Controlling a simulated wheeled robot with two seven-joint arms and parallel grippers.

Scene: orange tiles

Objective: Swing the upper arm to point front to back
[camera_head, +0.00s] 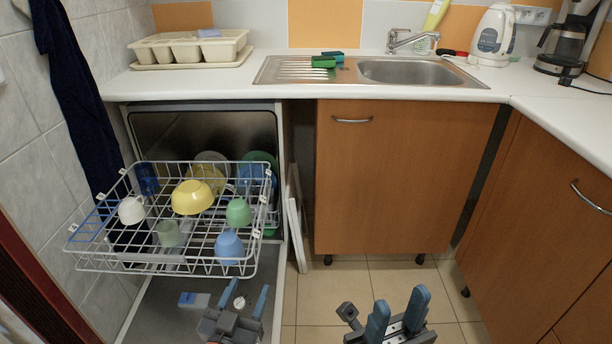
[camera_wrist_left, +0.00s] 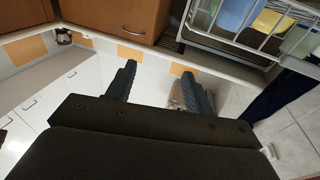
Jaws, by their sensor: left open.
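The open dishwasher has its white wire upper rack (camera_head: 98,262) pulled out over the lowered door. A pale grey bar (camera_head: 150,258) shows low under the rack's front wires. It may be the upper arm, but the wires and dishes cover too much to tell its direction. My left gripper (camera_head: 245,297) is low, in front of the rack and over the door, with its fingers apart and empty. In the left wrist view its two dark fingers (camera_wrist_left: 160,90) are also apart with nothing between them. My right gripper (camera_head: 397,312) is right of the dishwasher, over the floor, fingers apart and empty.
The rack holds a yellow bowl (camera_head: 192,197), a green cup (camera_head: 238,212), a blue cup (camera_head: 229,246) and a white cup (camera_head: 131,210). The lowered door (camera_head: 165,325) carries a dispenser (camera_head: 193,299). Tiled floor (camera_head: 310,290) is free before the wooden cabinet (camera_head: 395,190). A wall stands close left.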

